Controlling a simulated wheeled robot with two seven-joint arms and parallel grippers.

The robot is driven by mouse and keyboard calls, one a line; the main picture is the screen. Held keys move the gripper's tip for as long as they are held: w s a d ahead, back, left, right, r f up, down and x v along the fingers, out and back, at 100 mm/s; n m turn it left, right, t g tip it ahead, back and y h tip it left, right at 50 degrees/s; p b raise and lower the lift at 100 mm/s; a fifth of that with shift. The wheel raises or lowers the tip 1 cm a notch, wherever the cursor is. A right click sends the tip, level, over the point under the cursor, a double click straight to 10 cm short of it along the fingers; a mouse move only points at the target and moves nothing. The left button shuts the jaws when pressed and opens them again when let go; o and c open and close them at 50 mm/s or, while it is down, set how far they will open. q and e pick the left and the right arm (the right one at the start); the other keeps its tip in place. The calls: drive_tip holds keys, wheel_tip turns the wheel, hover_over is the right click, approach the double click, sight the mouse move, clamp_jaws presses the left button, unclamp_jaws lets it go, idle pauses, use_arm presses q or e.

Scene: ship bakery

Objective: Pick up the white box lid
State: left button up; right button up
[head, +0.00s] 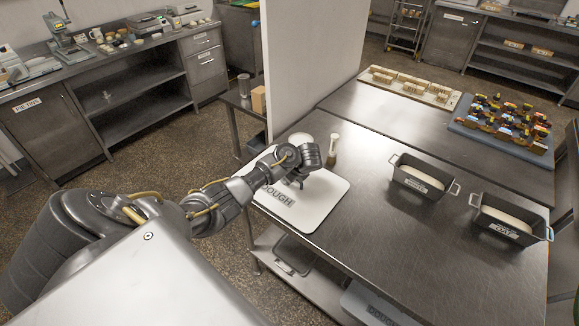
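The white box lid (322,208) lies flat on the near left corner of the steel table, with the word DOUGH printed on it. My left gripper (297,183) reaches in from the left and points down over the far part of the lid, hiding some of it. Its fingers are dark and small, so I cannot tell their opening or whether they touch the lid. My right gripper is out of view.
A white rounded item (300,138) and a small brush-like item (332,150) stand behind the lid. Two dark labelled tins (421,178) (508,222) sit to the right. Table between lid and tins is clear. A white partition (310,60) rises behind.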

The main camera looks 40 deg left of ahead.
use_arm(q)
clamp_jaws()
idle(0.6)
